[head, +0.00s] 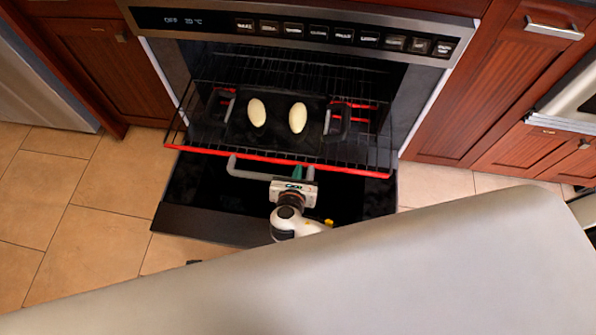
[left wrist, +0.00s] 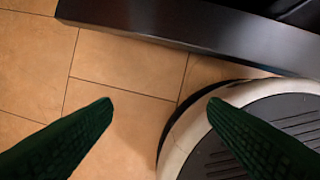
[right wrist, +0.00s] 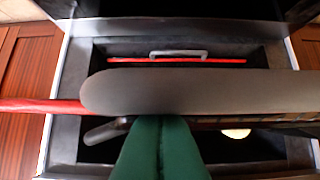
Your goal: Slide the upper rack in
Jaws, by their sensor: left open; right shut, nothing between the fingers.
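The upper rack (head: 215,152) is a black wire rack with a red front bar, pulled partly out of the oven. A dark tray (head: 275,143) with two pale oval pieces of food (head: 257,112) (head: 298,117) sits on it. My right gripper (head: 297,173) is at the middle of the rack's front bar, fingers together and empty. In the right wrist view its green fingertips (right wrist: 160,120) are close to a grey bar (right wrist: 200,92) and the red bar (right wrist: 40,105); contact cannot be told. My left gripper (left wrist: 160,103) is open and empty over the floor.
The oven door (head: 200,205) is folded down below the rack, with a grey handle (head: 250,173) above it. The control panel (head: 300,32) is over the opening. Wooden cabinets (head: 450,110) flank the oven. Tiled floor (head: 100,210) is clear at left.

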